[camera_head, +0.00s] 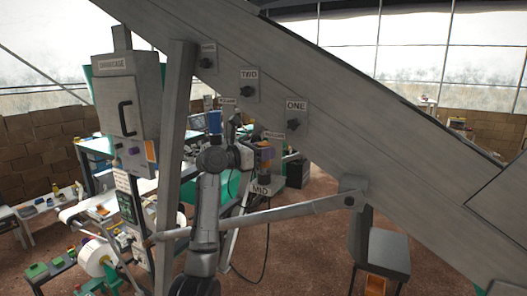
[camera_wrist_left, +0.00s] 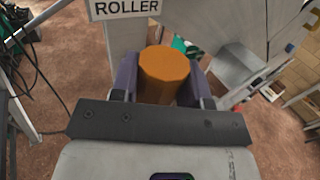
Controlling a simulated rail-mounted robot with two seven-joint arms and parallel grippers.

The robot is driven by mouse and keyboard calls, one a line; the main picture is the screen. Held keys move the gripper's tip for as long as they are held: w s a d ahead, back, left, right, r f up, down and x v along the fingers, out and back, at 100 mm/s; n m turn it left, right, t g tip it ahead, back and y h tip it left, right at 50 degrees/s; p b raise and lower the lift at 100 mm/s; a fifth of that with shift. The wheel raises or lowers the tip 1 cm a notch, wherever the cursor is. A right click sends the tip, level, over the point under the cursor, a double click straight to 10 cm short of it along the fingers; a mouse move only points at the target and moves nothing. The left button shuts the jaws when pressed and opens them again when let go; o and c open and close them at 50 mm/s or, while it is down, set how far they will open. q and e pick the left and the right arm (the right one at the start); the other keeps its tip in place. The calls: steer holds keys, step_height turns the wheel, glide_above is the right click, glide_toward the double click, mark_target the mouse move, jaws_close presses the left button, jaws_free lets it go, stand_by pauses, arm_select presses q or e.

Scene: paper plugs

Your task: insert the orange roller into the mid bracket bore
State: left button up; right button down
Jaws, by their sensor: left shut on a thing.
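The orange roller (camera_wrist_left: 163,66) stands between the two purple-grey fingers of my left gripper (camera_wrist_left: 161,84) in the left wrist view, its flat end facing the camera. My left gripper (camera_head: 267,155) is shut on it. The mid bracket's bore cannot be made out; my gripper and arm cover that area. I cannot tell whether the roller touches the bracket. My right gripper is not in view.
A long grey beam (camera_head: 340,130) slopes down to the right, with plates marked TWO (camera_head: 249,75) and ONE (camera_head: 296,105). A ROLLER sign (camera_wrist_left: 125,8) is close above the roller. A grey post (camera_head: 175,130) and cabinet (camera_head: 128,110) stand left.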

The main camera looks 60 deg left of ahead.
arm_select(q)
steer(key=shift+f+b, duration=0.4)
steer(key=shift+f, duration=0.45)
steer(key=o, duration=1.1)
steer(key=shift+c, duration=0.2)
steer(key=shift+s, duration=0.2)
steer(key=s+b, duration=0.4)
steer(key=s, duration=0.9)
steer(key=shift+s, duration=0.25)
